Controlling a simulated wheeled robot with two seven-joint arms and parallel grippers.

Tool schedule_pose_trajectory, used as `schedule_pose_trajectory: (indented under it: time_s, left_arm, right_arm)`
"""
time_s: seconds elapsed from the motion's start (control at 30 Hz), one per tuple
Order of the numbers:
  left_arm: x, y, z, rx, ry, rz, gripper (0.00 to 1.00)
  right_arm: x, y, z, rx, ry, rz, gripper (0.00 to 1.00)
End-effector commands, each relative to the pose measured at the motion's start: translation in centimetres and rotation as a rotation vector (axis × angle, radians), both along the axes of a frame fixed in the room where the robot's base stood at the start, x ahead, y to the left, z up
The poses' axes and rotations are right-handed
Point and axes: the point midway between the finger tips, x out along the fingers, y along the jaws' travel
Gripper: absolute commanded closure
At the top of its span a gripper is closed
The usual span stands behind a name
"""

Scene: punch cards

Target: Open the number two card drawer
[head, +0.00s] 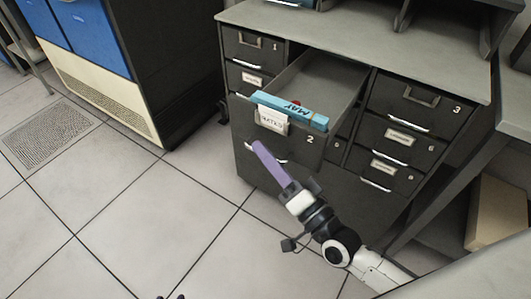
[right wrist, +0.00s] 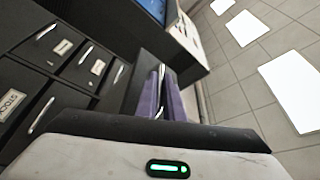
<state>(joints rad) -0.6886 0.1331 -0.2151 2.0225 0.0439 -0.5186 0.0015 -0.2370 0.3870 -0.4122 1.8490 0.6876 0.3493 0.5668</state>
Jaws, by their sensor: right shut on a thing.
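The number two card drawer (head: 310,146) is pulled well out of the dark cabinet, and its grey inside shows from above. Its front carries a white label and a bright handle. My right gripper (head: 262,153) has purple fingers and is shut on that drawer's handle, low on the front. In the right wrist view the purple fingers (right wrist: 164,97) close around the bright handle, against the dark drawer front. At the bottom edge of the head view, two small dark tips, apparently my left gripper (head: 171,297), just show; their state is unclear.
A blue and cream machine (head: 105,97) stands left. The tiled floor (head: 150,220) in front is clear.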

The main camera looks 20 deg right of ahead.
Motion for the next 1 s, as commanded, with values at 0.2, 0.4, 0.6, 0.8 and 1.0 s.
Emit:
schedule_pose_trajectory:
  time_s: [0.2,0.4,0.6,0.8,1.0]
  left_arm:
    - [-0.1,0.0,1.1,0.003,0.002,0.0,0.69]
    - [-0.2,0.0,1.0,0.005,0.006,0.0,0.69]
    - [-0.2,0.0,0.9,0.004,0.006,0.002,0.69]
    - [-0.2,0.0,0.9,0.003,0.007,0.001,0.69]
    - [-0.2,-0.1,0.8,0.002,0.007,0.002,0.69]
  right_arm:
    - [-1.9,2.4,0.0,0.004,0.007,0.002,1.0]
    - [-2.9,3.6,-0.1,0.0,0.003,0.002,1.0]
    - [-2.8,3.5,-0.1,-0.001,0.003,0.001,0.87]
    - [-2.8,3.5,-0.1,-0.001,0.002,0.001,0.85]
    - [-3.3,3.3,-0.3,-0.002,0.003,0.001,0.85]
